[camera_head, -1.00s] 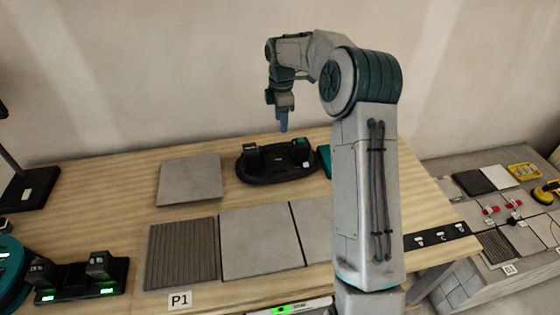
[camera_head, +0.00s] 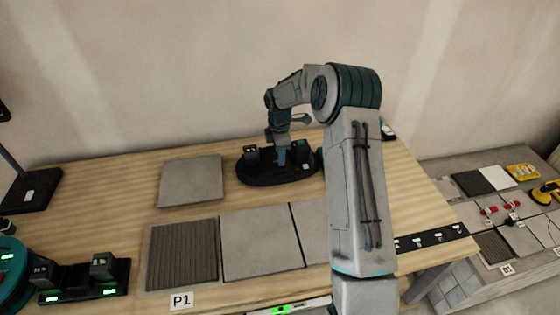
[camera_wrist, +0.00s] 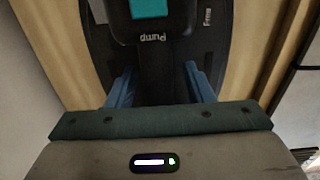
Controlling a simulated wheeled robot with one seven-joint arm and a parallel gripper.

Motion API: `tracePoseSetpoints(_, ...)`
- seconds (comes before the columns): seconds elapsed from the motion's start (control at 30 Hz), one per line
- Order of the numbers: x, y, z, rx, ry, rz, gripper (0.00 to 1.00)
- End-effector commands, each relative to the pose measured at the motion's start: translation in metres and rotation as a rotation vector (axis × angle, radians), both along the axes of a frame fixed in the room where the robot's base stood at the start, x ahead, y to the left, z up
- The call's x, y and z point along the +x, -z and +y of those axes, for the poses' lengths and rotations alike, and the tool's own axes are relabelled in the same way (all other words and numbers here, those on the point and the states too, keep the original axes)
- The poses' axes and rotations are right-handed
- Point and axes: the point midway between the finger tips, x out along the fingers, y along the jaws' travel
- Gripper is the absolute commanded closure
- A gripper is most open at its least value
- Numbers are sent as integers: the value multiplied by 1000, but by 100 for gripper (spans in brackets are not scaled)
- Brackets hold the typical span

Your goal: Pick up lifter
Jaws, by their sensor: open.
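The lifter (camera_head: 262,179), a black oval device with two upright dark blocks, lies on the wooden table behind the tiles. My gripper (camera_head: 282,158) is over its middle, between the two blocks, pointing down. In the wrist view, the blue fingers (camera_wrist: 160,90) are open, one on each side of the lifter's dark middle bar (camera_wrist: 158,75). The lifter's block marked "Pump", with a teal patch (camera_wrist: 149,8), shows at the top. Whether the fingers touch the bar I cannot tell.
A loose grey tile (camera_head: 191,181) lies left of the lifter. A ribbed patch (camera_head: 183,255) and large grey tiles (camera_head: 260,243) lie in front. A black dock with green lights (camera_head: 85,281) is at the lower left. A second bench (camera_head: 470,200) stands right.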

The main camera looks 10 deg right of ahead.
Motion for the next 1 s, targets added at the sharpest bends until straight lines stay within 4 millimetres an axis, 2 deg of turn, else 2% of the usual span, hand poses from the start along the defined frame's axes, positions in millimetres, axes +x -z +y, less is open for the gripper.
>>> tracePoseSetpoints(0.97,0,5,0,0,-1,-1,53)
tracePoseSetpoints(1.0,0,5,0,0,-1,-1,64)
